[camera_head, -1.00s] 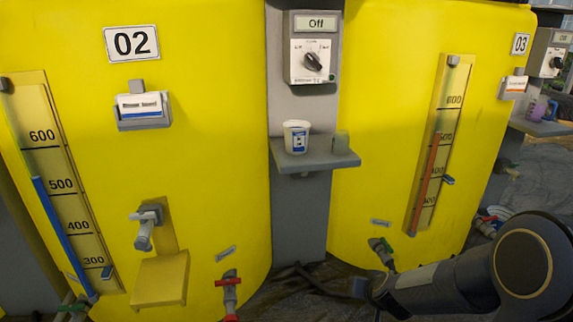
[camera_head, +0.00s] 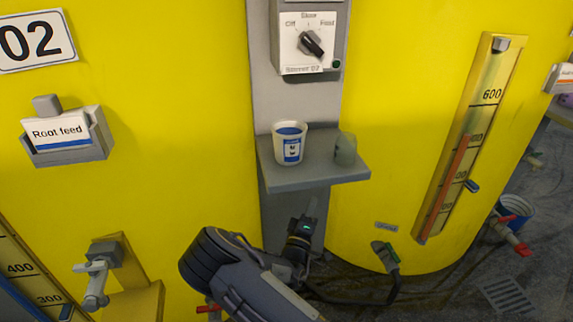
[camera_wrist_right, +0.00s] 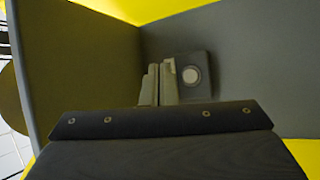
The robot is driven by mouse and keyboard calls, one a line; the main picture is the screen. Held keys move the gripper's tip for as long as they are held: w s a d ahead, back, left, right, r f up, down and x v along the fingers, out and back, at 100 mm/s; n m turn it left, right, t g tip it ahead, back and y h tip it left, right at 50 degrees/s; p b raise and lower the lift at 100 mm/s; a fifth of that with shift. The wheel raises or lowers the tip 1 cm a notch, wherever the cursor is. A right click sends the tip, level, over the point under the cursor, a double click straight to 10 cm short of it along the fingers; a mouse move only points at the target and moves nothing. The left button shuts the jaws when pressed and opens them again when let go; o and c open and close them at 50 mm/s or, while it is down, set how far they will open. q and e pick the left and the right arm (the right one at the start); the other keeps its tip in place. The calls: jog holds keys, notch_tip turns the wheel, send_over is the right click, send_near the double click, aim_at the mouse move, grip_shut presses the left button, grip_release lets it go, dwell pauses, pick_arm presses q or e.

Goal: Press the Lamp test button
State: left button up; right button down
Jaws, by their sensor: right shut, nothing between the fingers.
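No label reading Lamp test is legible in either view. In the right wrist view a round pale button (camera_wrist_right: 193,76) sits on a dark square plate on a grey surface. It is just right of my right gripper's fingertips (camera_wrist_right: 160,75), and I cannot tell whether they touch it. In the head view my right gripper (camera_head: 310,207) is shut and empty, pointing up in front of the grey post below the shelf. The button does not show clearly there. My left gripper is not in view.
A grey shelf (camera_head: 315,176) above my gripper holds a white cup (camera_head: 289,144) and a small grey-green rounded object (camera_head: 345,149). Above is the Stirrer 02 selector (camera_head: 310,44). Yellow tanks (camera_head: 180,130) stand either side. A cable (camera_head: 360,303) runs below right.

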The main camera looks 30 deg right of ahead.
jog(key=shift+w+a+r+n, duration=0.25)
jog(key=shift+w+a+n, duration=0.05)
jog(key=shift+w, duration=0.05)
jog(key=w+d+b, duration=0.2)
jog(key=w, duration=0.6)
jog(key=shift+w+b, duration=0.25)
jog(key=shift+b, duration=0.1)
jog(key=shift+f, duration=0.1)
dwell(1.8)
jog(key=shift+w+d+b, duration=0.15)
jog(key=shift+w+b, duration=0.25)
jog(key=shift+b, duration=0.1)
